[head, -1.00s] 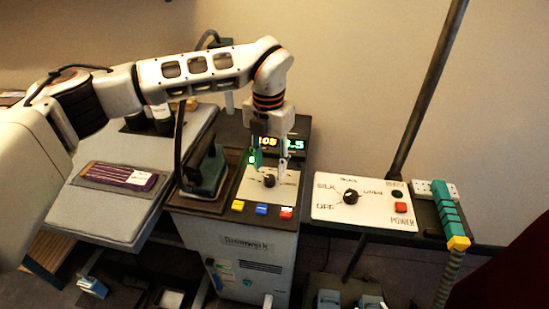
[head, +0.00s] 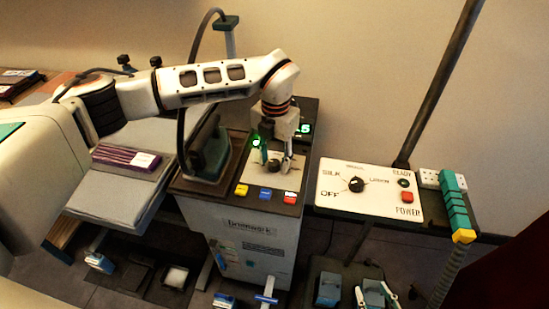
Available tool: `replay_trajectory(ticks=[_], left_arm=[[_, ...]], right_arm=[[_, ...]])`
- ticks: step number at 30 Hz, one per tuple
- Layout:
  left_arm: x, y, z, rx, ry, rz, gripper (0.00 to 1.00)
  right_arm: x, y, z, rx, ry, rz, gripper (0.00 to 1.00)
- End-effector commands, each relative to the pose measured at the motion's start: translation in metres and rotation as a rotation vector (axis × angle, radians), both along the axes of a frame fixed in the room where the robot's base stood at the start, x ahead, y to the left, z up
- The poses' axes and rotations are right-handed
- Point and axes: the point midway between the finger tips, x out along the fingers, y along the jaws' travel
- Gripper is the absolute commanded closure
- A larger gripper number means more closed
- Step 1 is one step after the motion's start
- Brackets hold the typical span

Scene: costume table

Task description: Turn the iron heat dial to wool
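A small black dial (head: 273,165) sits on the pale top plate of the grey steam station (head: 250,225), beside the upright iron (head: 209,155). My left gripper (head: 275,160) is over this dial, fingers apart on either side; contact cannot be told. Its labels are hidden or too small. Another black dial (head: 356,185) is on the white panel (head: 400,207) to the right, marked SILK, OFF and other blurred words; its exact setting cannot be read. What appears to be my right gripper (head: 376,295) shows only at the bottom edge, fingertips apart.
Yellow, blue and red buttons (head: 265,193) line the station's front edge. The panel has a red power button (head: 407,197). A dark pole (head: 438,80) rises behind it. A teal handle (head: 454,205) stands at its right. A purple bundle (head: 127,158) lies on the board.

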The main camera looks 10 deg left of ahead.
Motion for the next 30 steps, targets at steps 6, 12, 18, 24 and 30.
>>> replay_trajectory(ticks=[6, 12, 18, 24, 30], left_arm=[[0.0001, 0.0, 0.0001, 0.0, 0.0, 0.0, 0.75], [0.0001, 0.0, 0.0001, 0.0, 0.0, 0.0, 1.0], [0.0002, 0.0, 0.0004, 0.0, -0.001, -0.015, 1.0], [0.0003, 0.0002, 0.0011, 0.001, -0.001, -0.089, 1.0], [0.0003, 0.0003, 0.0015, 0.002, -0.001, -0.235, 1.0]], right_arm=[[0.0008, -0.0001, 0.0016, 0.0, -0.003, 0.0, 0.6], [0.0005, -0.0003, 0.0006, 0.0, -0.001, -0.001, 0.6], [-0.0009, -0.0007, -0.0016, -0.001, 0.004, 0.0, 0.6], [-0.0014, -0.0009, -0.0007, -0.002, 0.006, -0.001, 0.6], [-0.001, -0.0009, 0.0032, -0.002, 0.005, -0.001, 0.6]])
